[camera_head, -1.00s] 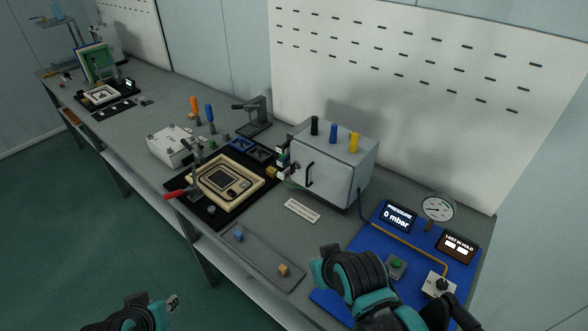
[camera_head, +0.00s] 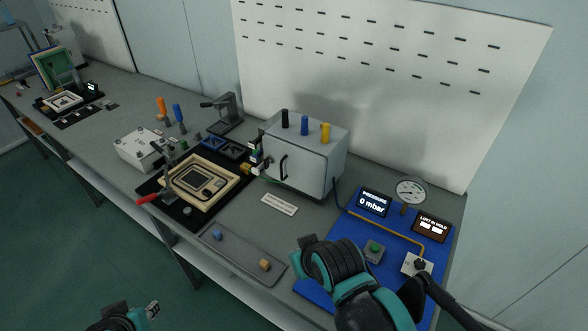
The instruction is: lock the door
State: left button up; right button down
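A grey box (camera_head: 326,168) stands on the bench. Its front door (camera_head: 278,160) carries a black bar handle (camera_head: 284,168) and appears closed. Small coloured parts sit at the door's left edge, too small to make out. My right arm comes in at the bottom right, over the blue panel in front of the box; a dark part that may be its gripper (camera_head: 430,282) is close to the black knob (camera_head: 419,264). I cannot tell whether they touch. My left gripper (camera_head: 152,309) is low at the bottom left, away from the bench, its opening unclear.
The blue panel (camera_head: 349,226) bears a pressure display (camera_head: 374,201) reading 0 mbar, a gauge (camera_head: 410,191), a second display (camera_head: 431,226) and a green button (camera_head: 375,246). A tray (camera_head: 236,254) with two small blocks and a red-handled clamp fixture (camera_head: 148,200) lie to the left.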

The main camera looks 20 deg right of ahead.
aim_at(270, 159)
jog(key=i+j+z, duration=0.1)
jog(key=j, duration=0.3)
jog(key=i+j, duration=0.15)
jog(key=j, duration=0.3)
jog(key=i+j+z, duration=0.15)
jog(key=j, duration=0.25)
